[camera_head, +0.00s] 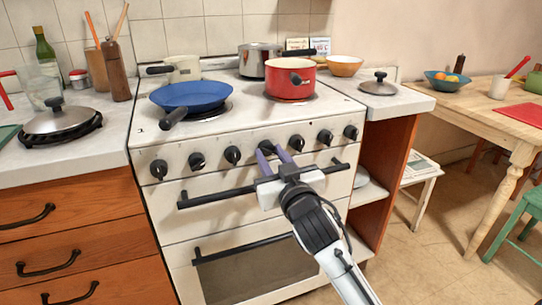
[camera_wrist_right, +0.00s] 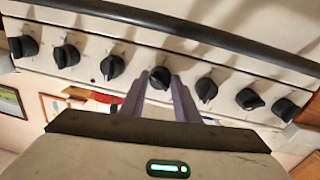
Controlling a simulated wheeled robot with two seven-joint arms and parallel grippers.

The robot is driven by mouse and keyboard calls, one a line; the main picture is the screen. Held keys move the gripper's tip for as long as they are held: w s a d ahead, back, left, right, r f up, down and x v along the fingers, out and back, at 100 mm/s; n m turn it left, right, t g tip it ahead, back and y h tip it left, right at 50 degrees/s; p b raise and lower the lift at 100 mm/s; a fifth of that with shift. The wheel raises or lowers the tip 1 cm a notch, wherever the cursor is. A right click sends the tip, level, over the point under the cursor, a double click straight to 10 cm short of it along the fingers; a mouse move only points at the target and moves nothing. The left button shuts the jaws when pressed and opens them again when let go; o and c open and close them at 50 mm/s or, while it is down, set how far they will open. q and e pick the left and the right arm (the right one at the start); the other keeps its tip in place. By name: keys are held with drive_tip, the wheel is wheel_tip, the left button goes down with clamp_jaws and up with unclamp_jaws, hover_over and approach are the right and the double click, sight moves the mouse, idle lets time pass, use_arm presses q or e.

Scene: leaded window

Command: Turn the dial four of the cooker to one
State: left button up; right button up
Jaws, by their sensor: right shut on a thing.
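The white cooker (camera_head: 250,180) stands in the middle of the head view, with a row of several black dials along its front panel. Dial four (camera_head: 266,146) is the middle one of the row. My right gripper (camera_head: 271,150) reaches up to it from below, its purple fingers partly covering it. In the right wrist view, dial four (camera_wrist_right: 160,78) sits between the two fingertips (camera_wrist_right: 159,84), which are shut on it. The setting it points to is too small to read. My left gripper is not in view.
Neighbouring dials, the third (camera_head: 232,155) and fifth (camera_head: 297,142), are close on either side. An oven handle bar (camera_head: 220,198) runs below the dials. A blue pan (camera_head: 190,96) with its handle toward the front and a red pot (camera_head: 290,78) stand on top.

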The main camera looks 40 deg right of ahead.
drive_tip(key=shift+r+n+p, duration=0.1)
drive_tip(key=shift+n+p, duration=0.9)
drive_tip(key=shift+n, duration=0.1)
drive_tip(key=shift+n+p, duration=0.7)
drive_tip(key=shift+n, duration=0.2)
drive_tip(key=n+p, duration=0.1)
drive_tip(key=n, duration=0.1)
drive_tip(key=shift+n+p, duration=0.35)
drive_tip(key=shift+n, duration=0.05)
drive_tip(key=n+p, duration=0.1)
drive_tip(key=n, duration=0.1)
drive_tip(key=shift+n+t, duration=0.3)
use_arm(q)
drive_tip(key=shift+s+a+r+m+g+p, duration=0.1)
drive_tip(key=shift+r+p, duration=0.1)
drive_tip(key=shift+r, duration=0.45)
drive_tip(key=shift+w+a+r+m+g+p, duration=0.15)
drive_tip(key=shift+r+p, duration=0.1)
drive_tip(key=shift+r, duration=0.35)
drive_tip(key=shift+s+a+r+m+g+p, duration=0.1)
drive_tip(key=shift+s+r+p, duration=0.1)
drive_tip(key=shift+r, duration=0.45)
use_arm(e)
drive_tip(key=shift+n, duration=1.2)
drive_tip(key=shift+f+n, duration=0.2)
drive_tip(key=shift+n, duration=0.1)
drive_tip(key=o, duration=1)
drive_tip(key=shift+o, duration=0.2)
